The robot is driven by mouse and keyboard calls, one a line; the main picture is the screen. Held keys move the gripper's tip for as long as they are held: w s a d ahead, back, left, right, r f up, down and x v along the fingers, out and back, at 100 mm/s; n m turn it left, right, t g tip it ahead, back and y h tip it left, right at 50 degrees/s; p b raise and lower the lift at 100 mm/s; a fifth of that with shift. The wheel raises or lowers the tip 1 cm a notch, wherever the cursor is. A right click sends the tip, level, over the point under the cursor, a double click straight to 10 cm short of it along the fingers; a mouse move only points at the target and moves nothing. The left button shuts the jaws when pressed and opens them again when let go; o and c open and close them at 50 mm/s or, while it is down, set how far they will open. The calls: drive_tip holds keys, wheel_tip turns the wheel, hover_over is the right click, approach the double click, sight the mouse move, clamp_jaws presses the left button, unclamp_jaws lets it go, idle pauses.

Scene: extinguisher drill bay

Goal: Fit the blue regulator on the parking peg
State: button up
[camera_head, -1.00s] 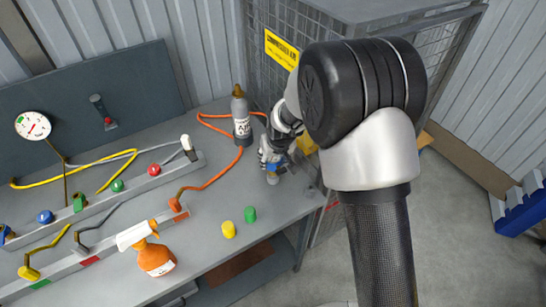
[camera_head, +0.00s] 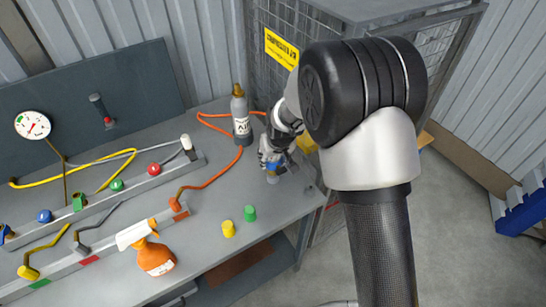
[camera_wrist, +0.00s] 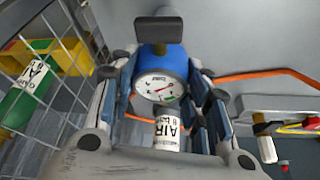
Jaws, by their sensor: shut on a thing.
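My gripper (camera_head: 273,160) is shut on the blue regulator (camera_wrist: 168,58), low over the right end of the bench. In the wrist view the regulator sits between my fingers, its round white gauge facing the camera and a dark knob above. In the head view my gripper hides most of it. A short grey cylindrical piece (camera_head: 272,179) shows just below my gripper; I cannot tell if it is the peg or part of the regulator.
A grey air cylinder (camera_head: 241,118) stands behind my gripper, with an orange hose beside it. Yellow (camera_head: 229,229) and green (camera_head: 250,213) caps and an orange spray bottle (camera_head: 155,258) are at the front. A mesh cage (camera_head: 284,60) stands behind to the right.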

drive_tip(key=shift+f+b, duration=0.55)
drive_tip(key=shift+f, duration=0.2)
idle(0.3)
drive_tip(key=o, duration=1.1)
drive_tip(key=shift+o, duration=0.2)
drive_tip(key=v, duration=1.2)
drive_tip(key=s+d+r+m, duration=0.2)
drive_tip(key=s+d+r, duration=0.8)
drive_tip(key=s+r, duration=0.3)
drive_tip(key=s+d, duration=0.2)
drive_tip(key=s, duration=0.6)
drive_tip(key=s+d+m+h, duration=0.1)
drive_tip(key=s+d, duration=0.2)
drive_tip(key=s, duration=0.5)
drive_tip(key=shift+s+d+m, duration=0.2)
drive_tip(key=shift+s+m, duration=0.05)
drive_tip(key=shift+m, duration=0.05)
